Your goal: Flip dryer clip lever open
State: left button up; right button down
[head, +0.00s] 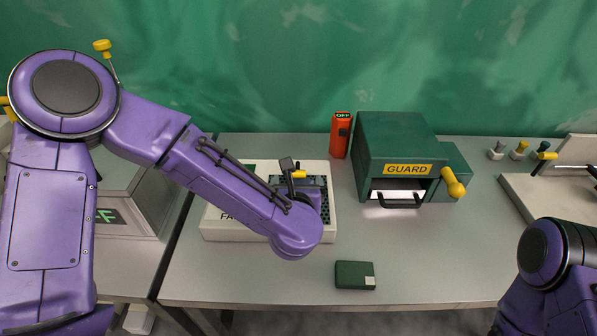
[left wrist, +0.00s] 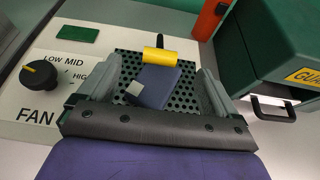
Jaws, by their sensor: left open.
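The dryer is a cream box (head: 228,233) with a perforated dark plate, under my left arm in the head view; it also fills much of the left wrist view (left wrist: 42,88). The yellow clip lever (left wrist: 160,56) lies across the plate, over the upper end of a dark blue block (left wrist: 158,86) with a grey corner. The lever shows small in the head view (head: 299,174). My left gripper (left wrist: 158,75) is open above the plate, one grey finger on each side of block and lever; contact is unclear. My right gripper is out of view.
A black fan knob (left wrist: 39,74) is on the dryer's left. An orange device reading OFF (head: 341,135) stands behind. A green GUARD box (head: 395,135) with a black handle stands right. A dark green block (head: 354,275) lies near the front edge; the table's front centre-right is clear.

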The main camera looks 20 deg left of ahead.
aim_at(297, 175)
pick_arm(q)
jog(key=p+x, duration=0.1)
jog(key=x, duration=0.3)
jog(key=shift+w+a, duration=0.15)
jog(key=shift+w, duration=0.2)
jog(key=shift+w+a+f, duration=0.15)
jog(key=shift+w+f, duration=0.2)
jog(key=shift+w, duration=0.2)
jog(key=c, duration=1.5)
jog(key=shift+r, duration=0.1)
